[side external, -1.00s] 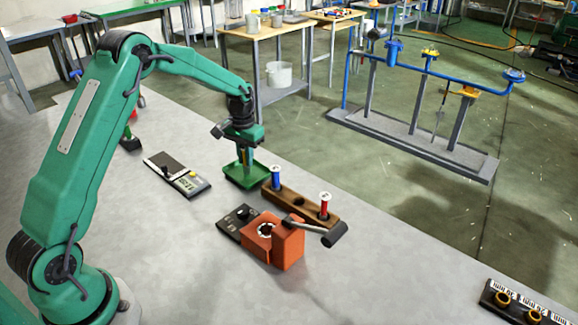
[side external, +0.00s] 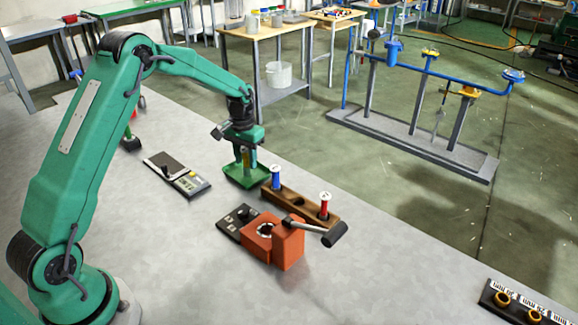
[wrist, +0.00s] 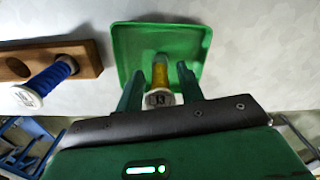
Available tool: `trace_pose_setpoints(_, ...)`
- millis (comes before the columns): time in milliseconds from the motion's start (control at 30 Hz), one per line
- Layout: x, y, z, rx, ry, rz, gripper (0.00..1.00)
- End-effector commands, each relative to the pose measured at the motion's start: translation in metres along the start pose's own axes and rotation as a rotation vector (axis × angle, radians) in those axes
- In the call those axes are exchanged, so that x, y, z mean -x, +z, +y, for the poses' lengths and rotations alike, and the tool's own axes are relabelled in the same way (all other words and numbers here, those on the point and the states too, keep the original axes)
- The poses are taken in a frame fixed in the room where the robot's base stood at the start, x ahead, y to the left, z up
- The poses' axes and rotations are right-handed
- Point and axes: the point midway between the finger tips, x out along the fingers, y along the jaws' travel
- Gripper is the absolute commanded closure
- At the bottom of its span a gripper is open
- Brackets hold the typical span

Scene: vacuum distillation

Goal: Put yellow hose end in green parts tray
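The yellow hose end (wrist: 160,72) stands in the green parts tray (wrist: 125,42) in the wrist view, its pale cap towards the camera. In the side view, the hose end (side external: 246,161) shows as a yellow piece over the tray (side external: 236,181), partly hidden by a finger. My gripper (wrist: 159,75) is open around the hose end, one finger on each side with a visible gap. It also shows low over the tray in the side view (side external: 245,165). The hose end's contact with the tray floor is hard to make out.
A wooden rack (side external: 296,204) with a blue hose end (side external: 276,178) and a red one (side external: 324,206) stands right of the tray. An orange block (side external: 280,246) with a black-ended lever is nearer. A flat device (side external: 178,176) lies left. The bench front is clear.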

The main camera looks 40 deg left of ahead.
Motion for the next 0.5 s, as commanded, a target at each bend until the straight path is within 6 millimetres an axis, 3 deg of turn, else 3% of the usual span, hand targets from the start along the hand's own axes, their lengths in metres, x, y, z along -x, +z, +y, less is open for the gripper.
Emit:
trace_pose_setpoints(267,0.022,-0.001,0.0,0.0,0.0,0.004,0.63)
trace_pose_setpoints(500,0.059,-0.001,0.0,0.0,0.0,0.004,0.63)
